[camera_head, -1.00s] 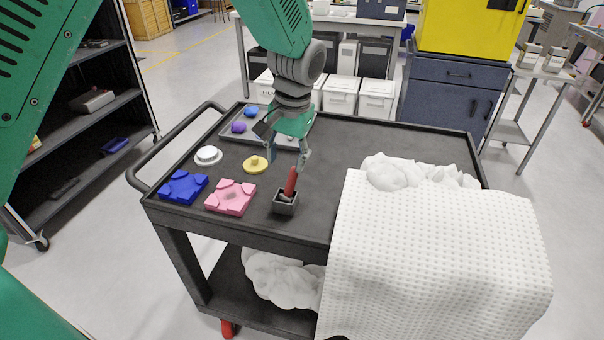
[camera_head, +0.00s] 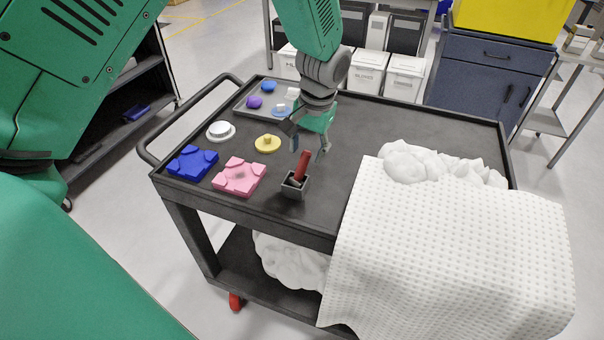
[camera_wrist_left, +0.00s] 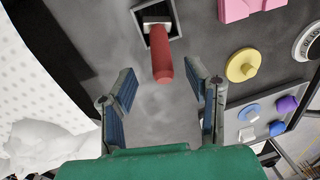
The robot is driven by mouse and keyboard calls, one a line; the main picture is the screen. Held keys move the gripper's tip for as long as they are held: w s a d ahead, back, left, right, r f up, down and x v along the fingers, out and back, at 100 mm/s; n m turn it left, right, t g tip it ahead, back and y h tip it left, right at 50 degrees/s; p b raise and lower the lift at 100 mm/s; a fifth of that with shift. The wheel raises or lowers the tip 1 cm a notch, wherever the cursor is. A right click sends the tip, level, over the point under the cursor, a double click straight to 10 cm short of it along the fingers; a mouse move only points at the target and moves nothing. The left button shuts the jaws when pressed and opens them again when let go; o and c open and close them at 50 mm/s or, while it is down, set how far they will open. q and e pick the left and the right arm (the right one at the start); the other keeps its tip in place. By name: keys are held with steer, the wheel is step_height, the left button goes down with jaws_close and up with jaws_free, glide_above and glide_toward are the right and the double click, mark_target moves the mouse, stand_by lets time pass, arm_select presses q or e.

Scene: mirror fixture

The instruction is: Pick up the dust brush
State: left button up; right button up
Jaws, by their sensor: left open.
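The dust brush (camera_head: 302,166) has a red handle and stands tilted in a small dark square holder (camera_head: 295,187) near the cart's front edge. In the left wrist view the brush handle (camera_wrist_left: 161,55) points toward the gap between my fingers, its head inside the holder (camera_wrist_left: 178,13). My left gripper (camera_head: 308,145) is open and empty, just behind and above the handle. In the left wrist view the open fingers (camera_wrist_left: 163,92) stand either side of the handle's end, apart from it. My right gripper is not in view.
On the black cart (camera_head: 360,125) are a blue block (camera_head: 192,162), a pink block (camera_head: 238,176), a yellow knobbed disc (camera_head: 267,143), a white round piece (camera_head: 220,131) and a grey tray (camera_head: 245,108) of coloured pieces. A white cloth (camera_head: 450,245) covers the right end.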

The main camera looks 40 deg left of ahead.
mark_target(303, 164)
arm_select(q)
steer(key=f, duration=0.4)
steer(key=shift+s+a, duration=0.25)
steer(key=shift+a, duration=0.1)
steer(key=shift+w+a+f, duration=0.1)
steer(key=shift+a+f, duration=0.1)
steer(key=shift+f, duration=0.25)
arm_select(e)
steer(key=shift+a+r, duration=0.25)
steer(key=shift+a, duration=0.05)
arm_select(q)
steer(key=shift+d+r, duration=0.1)
steer(key=shift+d, duration=0.05)
jaws_close()
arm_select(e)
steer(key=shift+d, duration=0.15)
